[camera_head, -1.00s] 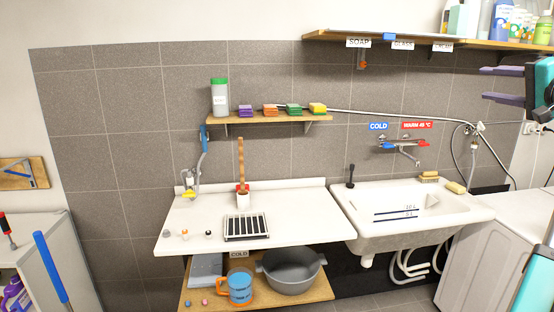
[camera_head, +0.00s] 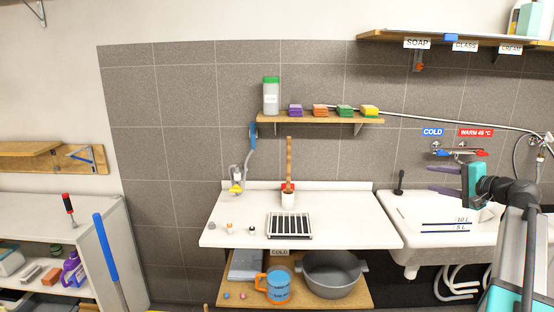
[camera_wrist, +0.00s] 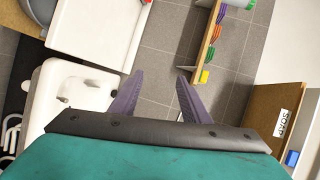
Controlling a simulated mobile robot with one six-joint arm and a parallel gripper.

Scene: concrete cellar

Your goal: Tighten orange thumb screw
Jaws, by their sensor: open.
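A small orange piece, which looks like the orange thumb screw (camera_head: 419,67), sits on a bracket under the upper right shelf, just below the SOAP label (camera_head: 417,43). It is too small to tell how tight it is. I cannot make it out in the wrist view. My gripper (camera_head: 431,179) is open and empty, its two dark purple fingers apart in front of the sink, well below the screw. In the wrist view the fingers (camera_wrist: 160,76) point at the tiled wall with nothing between them, and the SOAP label (camera_wrist: 283,122) shows at the right.
The upper right shelf (camera_head: 385,36) carries bottles. A lower shelf (camera_head: 320,118) holds a jar and coloured sponges. Below are a white counter (camera_head: 345,225) with a black rack and the sink (camera_head: 415,215) with taps above. The wall between the two shelves is mostly free.

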